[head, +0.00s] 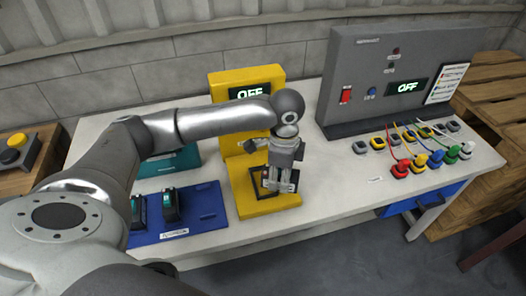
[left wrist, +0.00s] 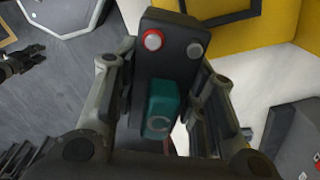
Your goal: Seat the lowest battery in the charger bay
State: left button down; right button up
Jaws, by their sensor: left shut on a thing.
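My left gripper (head: 282,184) is over the base of the yellow charger (head: 268,207), which has a dark-framed bay and an OFF display. In the left wrist view, the left gripper's fingers stand on both sides of a dark battery (left wrist: 172,62) with a teal block, a red terminal and a grey terminal. The gripper is shut on this battery. Whether the battery is in the bay or above it, I cannot tell, because the gripper covers the spot. Two more batteries (head: 171,203) (head: 138,212) stand upright on a blue tray (head: 205,217).
A grey panel (head: 345,75) with an OFF display stands at the right back. Several coloured plugs with cables (head: 420,160) lie before it. A teal object (head: 185,158) sits behind the blue tray. White bench top (head: 335,185) is clear right of the charger.

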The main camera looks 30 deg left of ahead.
pick_arm(q)
jog(key=w+a+f+m+p, duration=0.3)
jog(key=w+a+m+p, duration=0.2)
jog(key=a+m, duration=0.55)
jog(key=shift+m, duration=0.85)
jog(key=f+b, duration=0.2)
jog(key=d+f+b, duration=0.1)
jog(key=f+b, duration=0.1)
jog(key=b, duration=0.1)
jog(key=f+b, duration=0.2)
jog(key=shift+d+f+b, duration=0.3)
jog(key=shift+r+p, duration=0.1)
jog(key=shift+p, duration=0.55)
jog(key=shift+f, duration=0.25)
dwell(0.4)
jog(key=shift+f, duration=0.7)
